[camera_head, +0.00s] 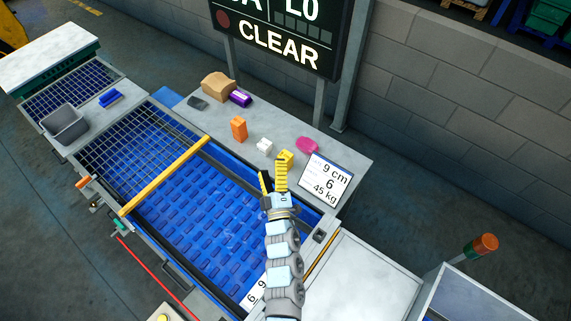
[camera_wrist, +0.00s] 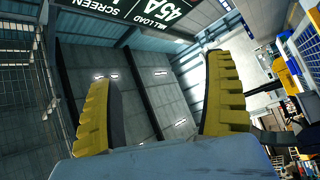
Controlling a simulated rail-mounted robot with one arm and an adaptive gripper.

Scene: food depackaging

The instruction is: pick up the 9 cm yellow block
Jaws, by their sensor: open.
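A small yellow block (camera_head: 286,156) stands on the grey side table, partly hidden behind a finger of my gripper in the head view. My gripper (camera_head: 273,177) has two yellow ridged fingers, spread apart over the near edge of that table. In the head view the block shows just beyond the right fingertip; I cannot tell whether they touch. In the wrist view my gripper (camera_wrist: 165,105) is open and empty, with the ceiling, a wall and the hanging sign behind it. The block does not show there.
The grey table (camera_head: 228,112) also holds an orange block (camera_head: 238,128), a white piece (camera_head: 265,146), a pink piece (camera_head: 307,145), a purple pack (camera_head: 240,97) and a brown bag (camera_head: 217,86). A "9 cm" sign (camera_head: 325,180) stands at right. A yellow bar (camera_head: 165,177) crosses the blue bed.

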